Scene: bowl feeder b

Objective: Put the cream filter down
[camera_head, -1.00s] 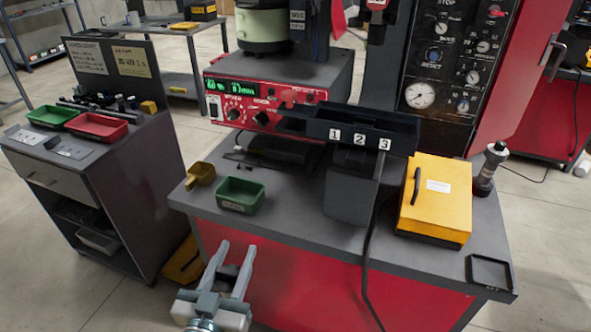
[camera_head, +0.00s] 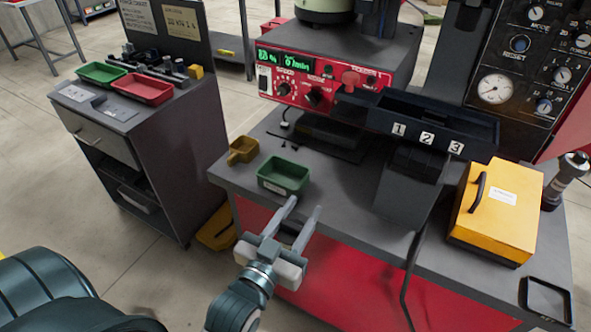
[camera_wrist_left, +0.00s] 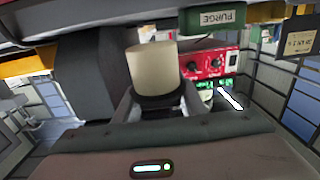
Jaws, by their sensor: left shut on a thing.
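In the left wrist view the cream filter (camera_wrist_left: 154,68) is a pale upright cylinder with a dark ring at its lower end. It sits between the fingers of my left gripper (camera_wrist_left: 157,100), which is shut on it. In the head view my left gripper (camera_head: 303,213) points up and away at the bench's front edge, just below the green bin. I cannot make out the filter there. My right gripper is in neither view.
The bench (camera_head: 335,215) holds a green bin (camera_head: 283,177), a small yellow scoop-like bin (camera_head: 243,150), a yellow case (camera_head: 497,208) and a black shallow tray (camera_head: 546,300). A dark numbered rack (camera_head: 430,120) juts out above it. A side cabinet (camera_head: 180,135) stands left.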

